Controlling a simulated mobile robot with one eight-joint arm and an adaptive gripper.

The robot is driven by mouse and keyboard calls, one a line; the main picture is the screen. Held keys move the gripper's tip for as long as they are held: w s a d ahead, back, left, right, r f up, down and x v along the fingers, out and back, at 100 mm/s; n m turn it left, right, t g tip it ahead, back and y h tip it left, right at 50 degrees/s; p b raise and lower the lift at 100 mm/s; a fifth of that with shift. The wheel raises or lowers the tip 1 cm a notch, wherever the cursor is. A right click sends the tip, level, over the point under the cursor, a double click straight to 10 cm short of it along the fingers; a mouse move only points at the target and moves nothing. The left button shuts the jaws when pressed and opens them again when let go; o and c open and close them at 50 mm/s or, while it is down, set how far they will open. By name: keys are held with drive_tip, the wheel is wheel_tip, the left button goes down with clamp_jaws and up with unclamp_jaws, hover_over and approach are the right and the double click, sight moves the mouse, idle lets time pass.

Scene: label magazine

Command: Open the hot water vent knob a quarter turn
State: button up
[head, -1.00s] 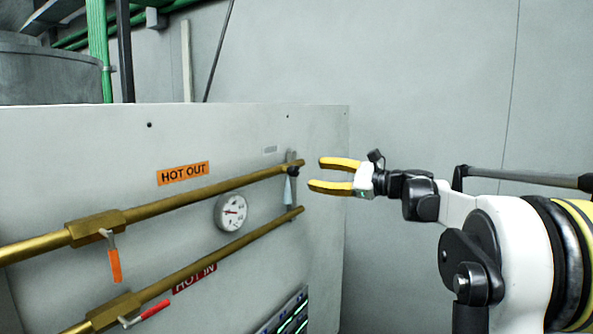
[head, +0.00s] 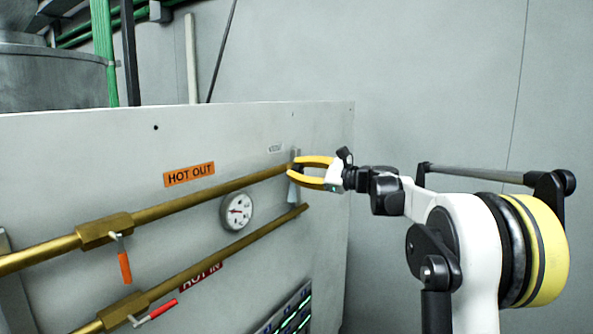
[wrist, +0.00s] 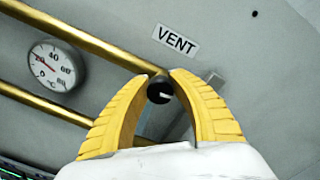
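The vent knob (wrist: 160,90) is a small dark round knob with a white mark, at the end of the upper brass pipe in the wrist view. A VENT label (wrist: 176,41) is on the panel close by. My gripper (wrist: 161,76) has its yellow fingers open, one on each side of the knob. I cannot tell whether the fingers touch it. In the head view my gripper (head: 291,169) is at the right end of the upper pipe, and its fingers hide the knob.
The HOT OUT pipe (head: 180,204) carries an orange-handled valve (head: 124,262). The lower HOT IN pipe (head: 230,253) has a red-handled valve (head: 155,311). A round gauge (head: 237,211) sits between the pipes. The space right of the panel (head: 60,150) is clear apart from my arm.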

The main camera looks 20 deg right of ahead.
clamp_jaws()
drive_tip(key=shift+f+n+b, duration=0.1)
drive_tip(key=shift+n+b, duration=0.45)
drive_tip(key=shift+n, duration=0.55)
drive_tip(key=n+b, duration=0.1)
drive_tip(key=n, duration=0.2)
drive_tip(key=shift+n, duration=0.3)
drive_tip(key=n+b, duration=0.1)
drive_tip(key=n, duration=0.4)
drive_tip(key=shift+n, duration=0.4)
drive_tip(key=shift+n+h, duration=0.3)
drive_tip(key=o, duration=1.1)
unclamp_jaws()
drive_tip(key=shift+o, duration=0.2)
drive_tip(key=shift+s, duration=0.1)
